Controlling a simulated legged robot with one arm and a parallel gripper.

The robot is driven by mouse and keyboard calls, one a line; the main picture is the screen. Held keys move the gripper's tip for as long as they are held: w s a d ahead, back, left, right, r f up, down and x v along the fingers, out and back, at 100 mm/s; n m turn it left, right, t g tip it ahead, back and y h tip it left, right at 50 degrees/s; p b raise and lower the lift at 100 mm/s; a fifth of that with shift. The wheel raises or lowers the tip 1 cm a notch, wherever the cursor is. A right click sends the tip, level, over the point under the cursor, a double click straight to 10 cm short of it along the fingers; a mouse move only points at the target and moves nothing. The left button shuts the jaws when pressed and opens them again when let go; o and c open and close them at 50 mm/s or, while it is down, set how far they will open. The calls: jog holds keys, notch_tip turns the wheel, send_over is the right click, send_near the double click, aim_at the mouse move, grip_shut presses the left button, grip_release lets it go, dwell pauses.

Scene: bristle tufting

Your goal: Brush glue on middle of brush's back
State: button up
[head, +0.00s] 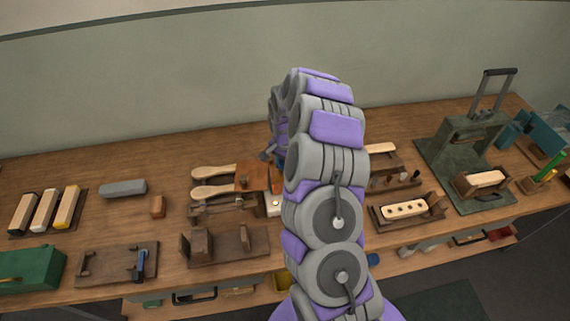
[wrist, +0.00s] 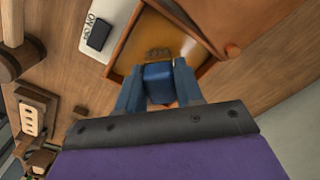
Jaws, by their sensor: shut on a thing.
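In the wrist view my gripper (wrist: 158,88) is shut on a blue block-like piece (wrist: 158,80), which looks like the glue brush's handle. Short brown bristles (wrist: 158,53) show at its far end. They are over a shallow wood-rimmed tray (wrist: 122,45) with an amber surface; I cannot tell whether they touch it. In the head view my arm hides the gripper and glue brush. A pale wooden block with a row of holes (head: 405,210) sits in a dark holder right of my arm. A plain pale block (head: 485,180) sits in another holder at the press.
A white panel with a black switch (wrist: 98,34) adjoins the tray. Two paddle-shaped wooden handles (head: 212,172) lie left of my arm. A green press (head: 475,130) stands right. Wooden fixtures (head: 225,245) line the front edge. The bench's back left is clear.

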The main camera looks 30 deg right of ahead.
aim_at(284, 163)
jog(key=shift+a, duration=0.15)
jog(key=shift+d+f, duration=0.2)
dwell(0.3)
jog(key=shift+a+f, duration=0.1)
jog(key=shift+f, duration=0.2)
dwell(1.5)
jog(key=shift+r, duration=0.1)
jog(key=shift+r+p, duration=1.2)
jog(key=shift+r, duration=2.25)
